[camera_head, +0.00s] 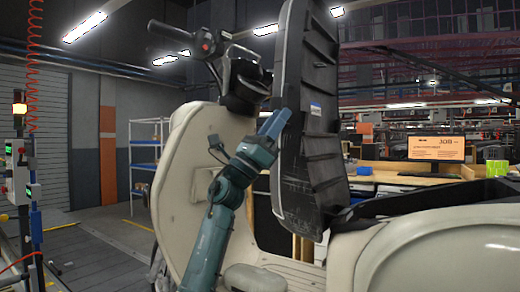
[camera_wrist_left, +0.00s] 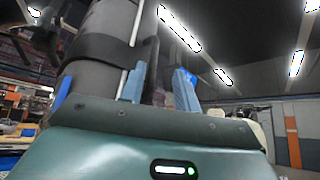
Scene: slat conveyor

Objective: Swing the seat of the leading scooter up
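The cream scooter (camera_head: 430,255) fills the lower right of the head view. Its seat (camera_head: 315,165) stands nearly upright, with its black ribbed underside facing right. The seat also shows large at the upper left of the left wrist view (camera_wrist_left: 105,45). My left gripper (camera_head: 274,123) is at the seat's left edge, about halfway up. In the left wrist view its two blue fingers (camera_wrist_left: 160,88) are apart. The left finger overlaps the seat's edge; I cannot tell whether it touches. My right gripper is in neither view.
The handlebar (camera_head: 205,45) and the cream front shield (camera_head: 185,150) stand left of the seat. A rack (camera_head: 146,150) and control boxes (camera_head: 18,170) are at left.

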